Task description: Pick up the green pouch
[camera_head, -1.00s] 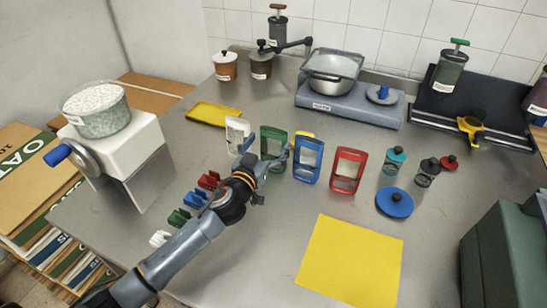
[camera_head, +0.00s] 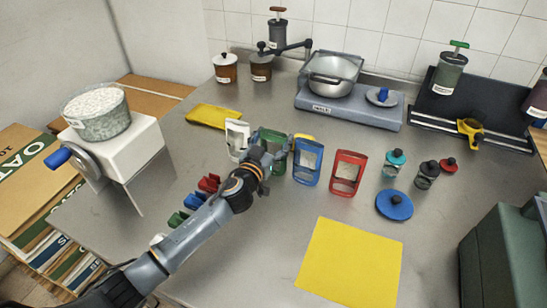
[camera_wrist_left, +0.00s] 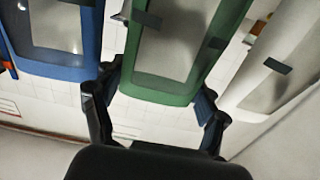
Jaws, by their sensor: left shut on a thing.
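The green pouch (camera_head: 281,162) has a green frame and a clear window and stands upright on the metal table, between the white pouch (camera_head: 235,130) and the blue pouch (camera_head: 308,157). My left gripper (camera_head: 274,152) is shut on the green pouch and hides much of it in the head view. In the left wrist view, the two fingers (camera_wrist_left: 155,105) lie on either side of the green pouch's end (camera_wrist_left: 160,89). My right gripper is not in view.
The red pouch (camera_head: 347,172) stands to the right. Coloured clips (camera_head: 193,201) lie by my left arm. A yellow sheet (camera_head: 350,264) lies at the front, and a scale with a pan (camera_head: 333,75) stands behind. The table between the red pouch and yellow sheet is bare.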

